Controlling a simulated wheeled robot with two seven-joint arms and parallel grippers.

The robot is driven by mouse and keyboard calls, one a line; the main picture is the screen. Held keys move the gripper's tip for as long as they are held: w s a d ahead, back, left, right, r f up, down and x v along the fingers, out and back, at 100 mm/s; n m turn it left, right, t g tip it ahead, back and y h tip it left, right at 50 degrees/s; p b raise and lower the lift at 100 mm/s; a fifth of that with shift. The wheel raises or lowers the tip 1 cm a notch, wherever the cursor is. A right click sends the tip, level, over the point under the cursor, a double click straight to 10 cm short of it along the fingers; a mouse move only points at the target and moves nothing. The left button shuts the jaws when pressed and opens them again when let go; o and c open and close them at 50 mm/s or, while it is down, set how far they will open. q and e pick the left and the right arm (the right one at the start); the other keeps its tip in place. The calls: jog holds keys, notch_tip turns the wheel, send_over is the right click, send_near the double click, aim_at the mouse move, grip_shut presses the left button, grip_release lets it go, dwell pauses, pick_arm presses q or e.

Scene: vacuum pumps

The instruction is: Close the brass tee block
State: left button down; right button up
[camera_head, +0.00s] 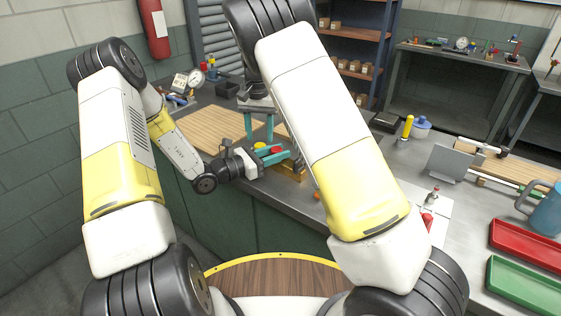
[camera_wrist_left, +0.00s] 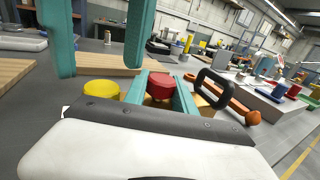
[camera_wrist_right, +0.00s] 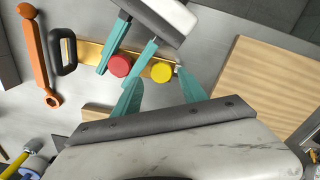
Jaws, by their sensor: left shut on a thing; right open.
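The brass tee block (camera_wrist_right: 90,53) lies on the grey bench, with a red knob (camera_wrist_right: 120,66), a yellow knob (camera_wrist_right: 162,71) and a black loop handle (camera_wrist_right: 63,51). My left gripper (camera_head: 275,156) comes in low from the left and is shut on the red knob, one teal finger on each side. It also shows in the left wrist view, with the red knob (camera_wrist_left: 160,86) between its fingers. My right gripper (camera_head: 259,138) points down, open and empty, over the yellow knob (camera_wrist_left: 101,91). In the head view the left gripper hides part of the block.
An orange wrench (camera_wrist_right: 41,62) lies beside the handle. Wooden boards (camera_head: 195,128) lie at the back left of the bench. A grey plate (camera_head: 450,163), a red tray (camera_head: 528,245) and a green tray (camera_head: 522,285) are at the right.

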aim_at(259, 145)
jog(key=shift+r, duration=0.6)
jog(key=shift+c, duration=0.4)
jog(key=n, duration=0.1)
jog(key=r+n, duration=0.1)
jog(key=n, duration=0.1)
jog(key=shift+a+r, duration=0.15)
jog(key=shift+r, duration=0.05)
notch_tip(259, 145, up, 2)
jog(key=n, duration=0.5)
jog(key=shift+f, duration=4.05)
